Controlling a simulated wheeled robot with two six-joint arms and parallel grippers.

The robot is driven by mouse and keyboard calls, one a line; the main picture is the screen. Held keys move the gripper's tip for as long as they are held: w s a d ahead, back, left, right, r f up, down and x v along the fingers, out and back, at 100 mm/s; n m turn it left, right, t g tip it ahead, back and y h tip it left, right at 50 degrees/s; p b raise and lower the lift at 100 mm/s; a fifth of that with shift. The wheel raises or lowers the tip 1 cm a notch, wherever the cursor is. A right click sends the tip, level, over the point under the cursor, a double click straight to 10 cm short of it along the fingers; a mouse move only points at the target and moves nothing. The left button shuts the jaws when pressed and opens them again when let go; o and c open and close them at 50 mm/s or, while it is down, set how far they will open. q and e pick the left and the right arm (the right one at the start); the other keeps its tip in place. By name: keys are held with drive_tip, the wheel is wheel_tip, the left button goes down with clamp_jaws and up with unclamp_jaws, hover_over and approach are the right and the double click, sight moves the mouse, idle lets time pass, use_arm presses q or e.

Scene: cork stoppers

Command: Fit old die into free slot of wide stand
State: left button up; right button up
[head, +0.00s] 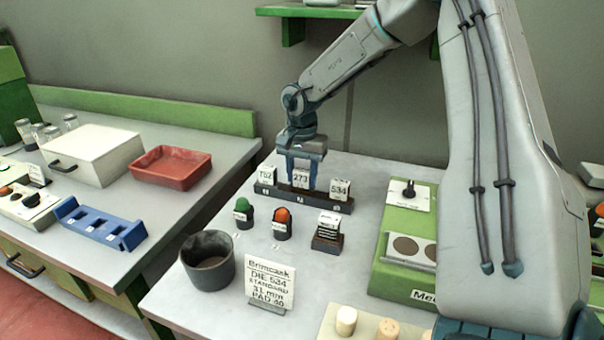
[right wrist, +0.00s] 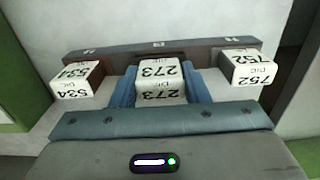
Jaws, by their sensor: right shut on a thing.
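The wide stand (head: 325,204) is a long dark block on the near table. Die 752 (head: 267,175) is at its left end and die 534 (head: 338,188) at its right end; both are white cubes. My right gripper (head: 301,176) points down over the middle of the stand, shut on die 273 (right wrist: 160,82). The blue fingers flank this die, in line between the other two. Its underside is hidden, so I cannot tell whether it is seated. The wrist view shows die 534 (right wrist: 77,79) on the left and die 752 (right wrist: 248,69) on the right.
In front of the stand are a green-topped holder (head: 243,212), an orange-topped one (head: 282,223) and a small dark block with a white piece (head: 328,232). A grey cup (head: 208,262) and sign (head: 269,285) stand nearer. A green machine (head: 405,250) is at right.

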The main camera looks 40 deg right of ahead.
drive_tip(key=shift+f+b, duration=0.45)
drive_tip(key=shift+f, duration=0.15)
drive_tip(key=o, duration=1.1)
drive_tip(key=shift+r, duration=0.1)
wheel_tip(320, 180, up, 11)
drive_tip(key=shift+f+b, duration=0.1)
drive_tip(key=shift+b, duration=0.2)
